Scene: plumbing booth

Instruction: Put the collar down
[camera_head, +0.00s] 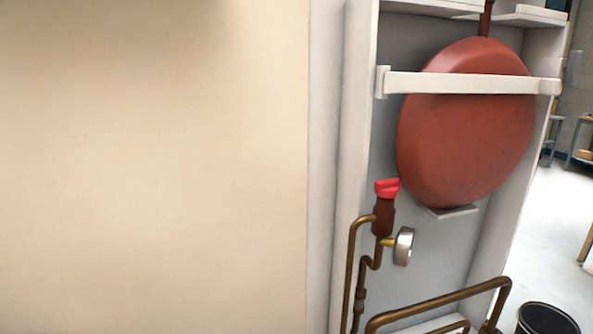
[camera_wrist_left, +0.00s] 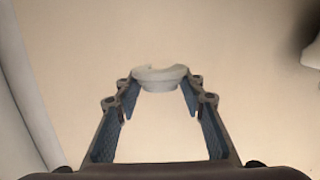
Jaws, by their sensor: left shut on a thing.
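In the left wrist view, my left gripper (camera_wrist_left: 160,90) is shut on a pale collar (camera_wrist_left: 160,77) at its fingertips. The collar looks like a short ring, with its far edge open or blending into the pale background. The two blue-padded fingers stand on either side of it. A plain cream surface fills the background, and I cannot tell how far it is from the collar. Neither gripper nor the collar shows in the head view. My right gripper is in neither view.
In the head view, a large cream panel (camera_head: 150,170) fills the left. Right of it, a white cabinet holds a red round tank (camera_head: 465,140) behind a white bar (camera_head: 460,84), a red-capped valve (camera_head: 386,188), a gauge (camera_head: 403,246) and brass pipes (camera_head: 440,301). A black bucket (camera_head: 546,320) stands lower right.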

